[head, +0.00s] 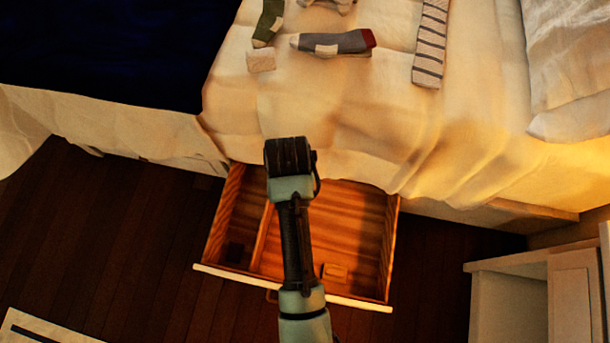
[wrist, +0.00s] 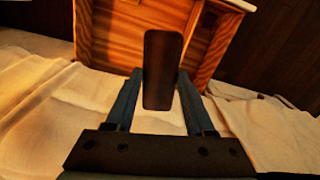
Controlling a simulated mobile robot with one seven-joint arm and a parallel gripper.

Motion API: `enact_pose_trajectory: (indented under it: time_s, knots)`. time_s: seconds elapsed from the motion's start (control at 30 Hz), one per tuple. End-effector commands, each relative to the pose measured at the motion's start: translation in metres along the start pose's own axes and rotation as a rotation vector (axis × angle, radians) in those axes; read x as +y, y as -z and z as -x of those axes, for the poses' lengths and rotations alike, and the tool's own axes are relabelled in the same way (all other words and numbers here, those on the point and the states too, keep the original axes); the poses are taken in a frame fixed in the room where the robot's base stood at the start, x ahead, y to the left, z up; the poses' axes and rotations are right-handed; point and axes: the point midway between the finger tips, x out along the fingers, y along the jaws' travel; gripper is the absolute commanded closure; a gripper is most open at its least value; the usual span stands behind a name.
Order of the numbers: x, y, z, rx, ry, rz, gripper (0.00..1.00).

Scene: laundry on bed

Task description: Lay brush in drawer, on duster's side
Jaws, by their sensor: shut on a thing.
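My gripper (wrist: 160,78) is shut on a dark brown, long, round-ended thing, taken to be the brush (wrist: 162,60), in the wrist view. In the head view my arm hides the brush and the fingers. The wooden drawer (head: 225,273) is pulled out from under the bed; it also shows in the wrist view (wrist: 110,40). A divider (head: 264,232) splits it into a narrow left and a wide right compartment. A small dark thing (head: 235,252) lies at the front of the left one, a small wood-coloured block (head: 335,271) at the front of the right. I cannot tell which is the duster.
The bed (head: 330,125) with a rumpled cream cover stands behind the drawer. Socks (head: 335,43) and a striped cloth (head: 430,45) lie on it. A pale cabinet (head: 510,300) stands at the right. Dark floor lies bare on both sides of the drawer.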

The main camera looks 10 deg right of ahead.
Motion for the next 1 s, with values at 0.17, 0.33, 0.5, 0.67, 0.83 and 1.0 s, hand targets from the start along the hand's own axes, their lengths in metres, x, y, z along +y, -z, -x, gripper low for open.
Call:
enact_pose_trajectory:
  time_s: [0.17,0.33,0.5,0.67,0.83,1.0]
  knots:
    - [0.001,-0.008,-0.081,-0.002,0.0,-0.032,1.0]
    - [0.003,-0.015,-0.142,-0.002,0.0,-0.061,1.0]
    - [0.004,-0.022,-0.203,-0.002,-0.001,-0.091,1.0]
    - [0.006,-0.03,-0.26,-0.002,-0.002,-0.12,1.0]
    - [0.008,-0.039,-0.319,-0.002,-0.004,-0.149,1.0]
    - [0.01,-0.046,-0.366,-0.001,-0.005,-0.173,1.0]
